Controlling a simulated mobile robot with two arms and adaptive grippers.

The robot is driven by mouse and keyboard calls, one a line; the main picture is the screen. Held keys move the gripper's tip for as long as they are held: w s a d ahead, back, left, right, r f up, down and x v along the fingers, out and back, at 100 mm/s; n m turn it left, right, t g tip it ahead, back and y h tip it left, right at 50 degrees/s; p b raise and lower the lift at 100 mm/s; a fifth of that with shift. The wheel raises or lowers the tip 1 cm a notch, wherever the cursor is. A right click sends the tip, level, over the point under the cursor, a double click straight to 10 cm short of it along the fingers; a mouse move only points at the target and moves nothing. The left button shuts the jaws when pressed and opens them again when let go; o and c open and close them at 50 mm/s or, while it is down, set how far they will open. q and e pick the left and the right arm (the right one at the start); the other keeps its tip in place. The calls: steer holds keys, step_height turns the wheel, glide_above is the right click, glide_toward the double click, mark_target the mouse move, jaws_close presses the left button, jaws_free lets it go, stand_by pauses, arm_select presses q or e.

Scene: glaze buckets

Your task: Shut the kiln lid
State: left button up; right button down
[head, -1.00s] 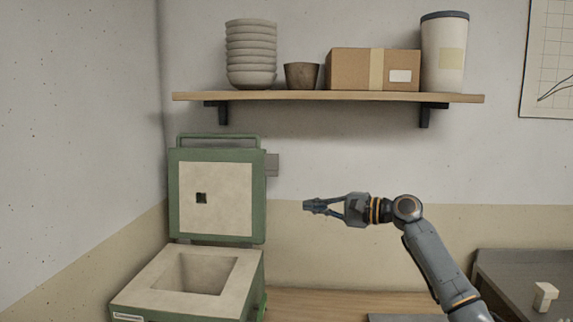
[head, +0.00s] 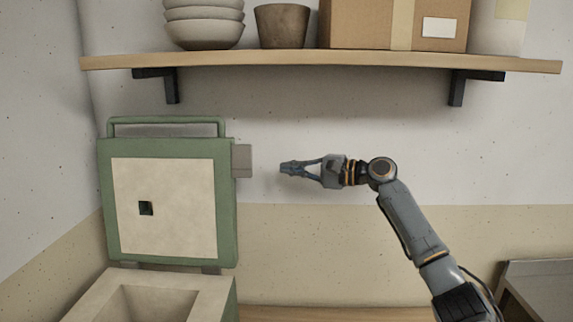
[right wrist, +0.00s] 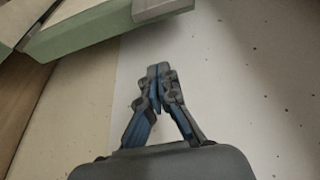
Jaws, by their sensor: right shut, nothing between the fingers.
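The kiln lid (head: 185,240) stands upright and open at the left in the head view, a green frame around a pale lining with a small dark square hole. A green bar handle (head: 166,119) runs along its top edge. The kiln body (head: 91,297) is below it, with its square chamber open at the top. My right gripper (head: 284,169) is shut and empty, pointing left, to the right of the lid and apart from it. In the right wrist view the shut fingers (right wrist: 158,75) show below the lid's green edge (right wrist: 85,32). My left gripper is not in view.
A wooden shelf (head: 320,61) with bowls (head: 204,30), a dark cup (head: 282,26) and a cardboard box (head: 365,24) is above the lid and my right arm. A grey block (head: 242,161) juts from the lid's right side. The wall space between lid and gripper is clear.

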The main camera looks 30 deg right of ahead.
steer(key=p+x, duration=0.3)
steer(key=x, duration=0.5)
steer(key=shift+w+r, duration=0.1)
steer(key=shift+w, duration=0.1)
steer(key=s+a+p, duration=0.2)
steer(key=s, duration=0.1)
steer(key=shift+s+a+r, duration=0.15)
steer(key=shift+s+r, duration=0.05)
steer(key=shift+s, duration=0.1)
steer(key=shift+a, duration=0.1)
